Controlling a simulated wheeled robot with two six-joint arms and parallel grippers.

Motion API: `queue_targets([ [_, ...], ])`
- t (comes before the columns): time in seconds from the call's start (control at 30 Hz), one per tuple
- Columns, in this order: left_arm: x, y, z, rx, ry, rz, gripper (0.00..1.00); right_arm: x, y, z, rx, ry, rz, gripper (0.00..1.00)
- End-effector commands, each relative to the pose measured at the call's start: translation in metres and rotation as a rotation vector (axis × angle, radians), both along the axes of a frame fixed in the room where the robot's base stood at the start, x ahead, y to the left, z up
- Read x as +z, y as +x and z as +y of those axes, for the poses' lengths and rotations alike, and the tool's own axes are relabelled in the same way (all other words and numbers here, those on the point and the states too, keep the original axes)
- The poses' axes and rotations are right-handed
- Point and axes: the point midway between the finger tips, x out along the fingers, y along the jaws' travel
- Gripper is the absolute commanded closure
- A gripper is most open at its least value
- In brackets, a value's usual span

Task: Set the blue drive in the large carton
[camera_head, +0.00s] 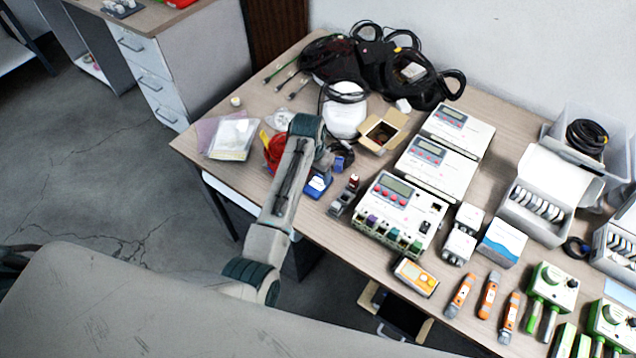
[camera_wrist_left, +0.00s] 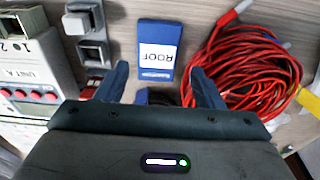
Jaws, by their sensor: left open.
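The blue drive (camera_wrist_left: 158,38) lies flat on the table, with a white label that reads ROOF upside down in the left wrist view. It also shows in the head view (camera_head: 318,186), partly covered by my arm. My left gripper (camera_wrist_left: 158,74) is open and empty, its two fingers on either side of the drive's near end. In the head view the gripper (camera_head: 324,166) is mostly hidden by my arm, just above the drive. An open brown carton (camera_head: 372,144) stands behind and to the right of the drive. My right gripper is not in view.
A red cable coil (camera_wrist_left: 245,75) lies right beside the drive in the wrist view. Grey connector blocks (camera_wrist_left: 90,35) and a white instrument (camera_head: 397,216) stand on the other side. Black cables (camera_head: 375,62) fill the table's back. The surroundings of the drive are crowded.

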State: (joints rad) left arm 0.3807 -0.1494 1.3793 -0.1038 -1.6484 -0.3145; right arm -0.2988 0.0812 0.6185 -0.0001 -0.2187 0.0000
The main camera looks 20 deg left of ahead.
Motion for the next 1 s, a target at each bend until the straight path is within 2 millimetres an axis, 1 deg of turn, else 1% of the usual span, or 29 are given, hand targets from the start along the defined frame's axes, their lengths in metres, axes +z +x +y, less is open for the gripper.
queue_targets([
  [0.17, -0.012, 0.002, -0.002, 0.0, 0.0, 0.003, 0.38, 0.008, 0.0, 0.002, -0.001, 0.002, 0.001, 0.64],
  [0.3, -0.03, 0.005, -0.006, 0.0, 0.0, 0.002, 0.38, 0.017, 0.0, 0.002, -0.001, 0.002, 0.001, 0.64],
  [0.43, -0.047, 0.007, -0.006, 0.0, 0.0, 0.001, 0.38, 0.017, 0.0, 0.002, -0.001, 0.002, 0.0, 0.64],
  [0.53, -0.053, 0.007, -0.006, 0.0, 0.0, 0.0, 0.38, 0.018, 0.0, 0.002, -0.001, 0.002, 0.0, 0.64],
  [0.73, -0.053, 0.007, -0.006, 0.0, 0.0, -0.001, 0.38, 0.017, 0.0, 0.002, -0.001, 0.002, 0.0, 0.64],
  [0.77, -0.053, 0.007, -0.006, 0.0, 0.0, -0.001, 0.4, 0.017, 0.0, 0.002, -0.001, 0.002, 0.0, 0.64],
  [0.8, -0.053, 0.007, -0.006, 0.0, 0.0, -0.001, 0.48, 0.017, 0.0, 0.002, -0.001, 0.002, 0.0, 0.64],
  [0.93, -0.053, 0.007, -0.006, 0.0, 0.0, -0.001, 0.73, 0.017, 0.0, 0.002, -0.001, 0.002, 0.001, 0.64],
  [0.97, -0.053, 0.007, -0.006, 0.0, 0.0, -0.001, 0.74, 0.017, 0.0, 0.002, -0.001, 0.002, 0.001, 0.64],
  [1.0, -0.053, 0.007, -0.006, 0.0, -0.001, -0.002, 0.78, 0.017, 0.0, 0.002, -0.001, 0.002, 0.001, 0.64],
])
